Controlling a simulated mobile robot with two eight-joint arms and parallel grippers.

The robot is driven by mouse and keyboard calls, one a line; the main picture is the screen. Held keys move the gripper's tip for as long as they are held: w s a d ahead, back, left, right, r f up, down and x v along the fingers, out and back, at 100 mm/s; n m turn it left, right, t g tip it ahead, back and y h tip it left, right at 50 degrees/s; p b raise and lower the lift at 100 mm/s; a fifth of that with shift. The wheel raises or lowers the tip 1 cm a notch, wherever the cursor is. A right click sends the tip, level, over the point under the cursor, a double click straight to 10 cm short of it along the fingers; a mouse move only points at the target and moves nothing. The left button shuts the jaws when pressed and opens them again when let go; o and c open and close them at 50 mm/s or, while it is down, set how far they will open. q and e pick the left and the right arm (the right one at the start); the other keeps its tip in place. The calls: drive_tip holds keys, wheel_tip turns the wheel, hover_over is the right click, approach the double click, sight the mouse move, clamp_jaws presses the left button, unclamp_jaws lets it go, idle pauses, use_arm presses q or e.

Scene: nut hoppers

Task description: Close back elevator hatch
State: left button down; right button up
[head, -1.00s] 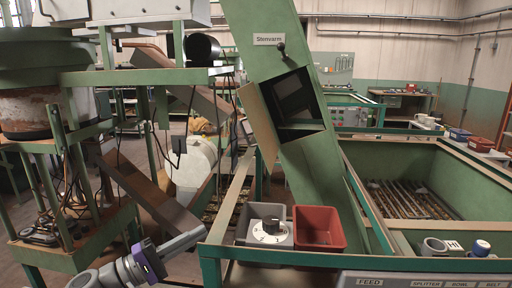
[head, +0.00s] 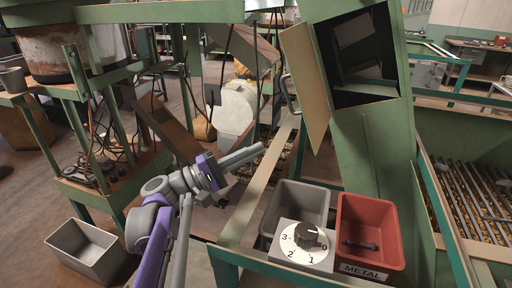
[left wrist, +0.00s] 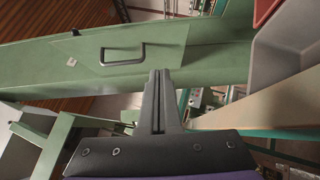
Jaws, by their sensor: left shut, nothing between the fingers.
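The green sloped elevator (head: 365,150) stands right of centre in the head view. Its hatch door (head: 305,85) hangs open to the left of a dark square opening (head: 355,55). The door's metal handle (head: 290,95) shows at its left edge. In the left wrist view the door's green outer face (left wrist: 165,40) and its handle (left wrist: 122,55) lie beyond the fingers. My left gripper (head: 258,152) is shut and empty, below and left of the door, apart from it. Its shut fingers also show in the left wrist view (left wrist: 158,100). My right gripper is not in view.
A grey bin (head: 298,203) and a red bin (head: 370,235) labelled METAL stand below the elevator, behind a dial box (head: 302,245). A green frame rail (head: 250,200) runs close to my left gripper. A grey open box (head: 83,248) is at lower left.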

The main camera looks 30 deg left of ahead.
sight(311, 128)
use_arm(q)
drive_tip(key=x, duration=0.3)
drive_tip(key=d+x, duration=0.1)
drive_tip(key=x, duration=0.2)
drive_tip(key=s+p+x, duration=0.1)
drive_tip(key=x, duration=0.2)
drive_tip(key=shift+d+r, duration=0.25)
drive_tip(key=shift+d, duration=0.05)
drive_tip(key=shift+w+d+r, duration=0.1)
drive_tip(key=shift+d+r, duration=0.05)
drive_tip(key=shift+d, duration=0.35)
